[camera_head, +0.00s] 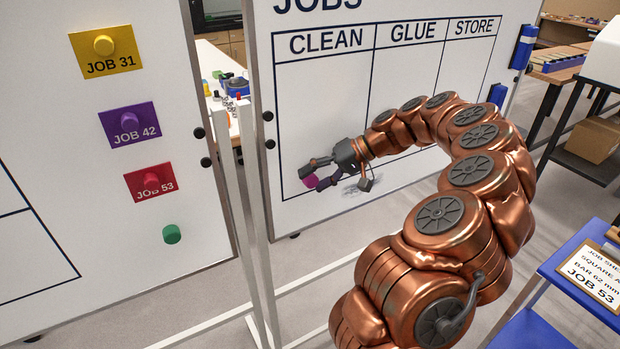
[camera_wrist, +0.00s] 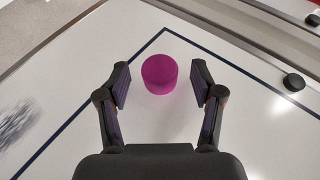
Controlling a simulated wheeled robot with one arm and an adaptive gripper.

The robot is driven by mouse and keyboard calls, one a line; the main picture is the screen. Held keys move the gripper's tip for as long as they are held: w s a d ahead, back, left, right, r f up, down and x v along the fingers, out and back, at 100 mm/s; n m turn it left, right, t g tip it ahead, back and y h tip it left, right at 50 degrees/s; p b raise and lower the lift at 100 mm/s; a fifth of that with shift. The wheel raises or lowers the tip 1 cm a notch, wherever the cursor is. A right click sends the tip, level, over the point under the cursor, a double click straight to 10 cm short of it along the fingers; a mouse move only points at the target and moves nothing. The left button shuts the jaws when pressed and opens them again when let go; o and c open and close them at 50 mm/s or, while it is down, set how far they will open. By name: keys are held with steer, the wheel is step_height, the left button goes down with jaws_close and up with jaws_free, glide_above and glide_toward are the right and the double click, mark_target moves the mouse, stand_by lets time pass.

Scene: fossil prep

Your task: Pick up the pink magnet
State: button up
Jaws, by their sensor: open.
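The pink magnet (camera_wrist: 159,74) is a short magenta cylinder on the whiteboard, inside the corner of a dark printed line. In the wrist view it sits between and just beyond the fingertips of my gripper (camera_wrist: 160,85), which is open with a finger to each side and clear space around the magnet. In the head view my gripper (camera_head: 322,176) is at the lower left of the jobs board (camera_head: 420,80), in the CLEAN column. The magnet (camera_head: 311,181) shows there partly hidden behind the fingers.
A second board at left holds yellow (camera_head: 103,45), purple (camera_head: 129,120) and red (camera_head: 151,180) magnets on job cards, and a green magnet (camera_head: 172,234) below. White frame posts (camera_head: 245,200) stand between the boards. A blue cart (camera_head: 590,270) with a job sheet is at right.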

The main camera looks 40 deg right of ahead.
mark_target(317, 155)
steer(key=c, duration=1.1)
steer(key=shift+s+r+b, duration=0.1)
steer(key=shift+r+b, duration=0.05)
steer(key=shift+b, duration=0.25)
step_height(317, 155, up, 6)
steer(key=shift+r+b, duration=0.15)
steer(key=shift+b, duration=0.75)
steer(key=shift+s+r, duration=0.2)
steer(key=shift+s, duration=0.05)
steer(key=s+b, duration=0.1)
steer(key=s, duration=0.5)
steer(key=s+a+b, duration=0.1)
steer(key=s+b, duration=0.1)
steer(key=s, duration=0.4)
steer(key=s+b, duration=0.2)
steer(key=s, duration=0.5)
steer(key=shift+s+a, duration=0.1)
steer(key=shift+a, duration=0.25)
